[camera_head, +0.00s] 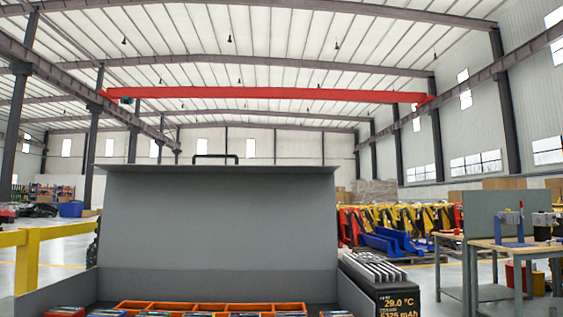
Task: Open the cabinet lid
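The grey cabinet lid (216,220) stands raised at the back of the grey cabinet (55,292), roughly upright, with its inner face toward me. A dark handle (216,157) shows above the lid's top edge. The cabinet is open at the top, and an orange divided tray (205,307) with several small items shows inside, cut off by the bottom edge of the view. Neither of my grippers is in view, and nothing is seen touching the lid.
A dark finned unit with a lit display (400,303) stands at the cabinet's right. A yellow railing (27,260) is at the left. Workbenches with tools (515,245) stand at the right. Yellow and blue pallet trucks (395,240) are behind. Open floor lies between.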

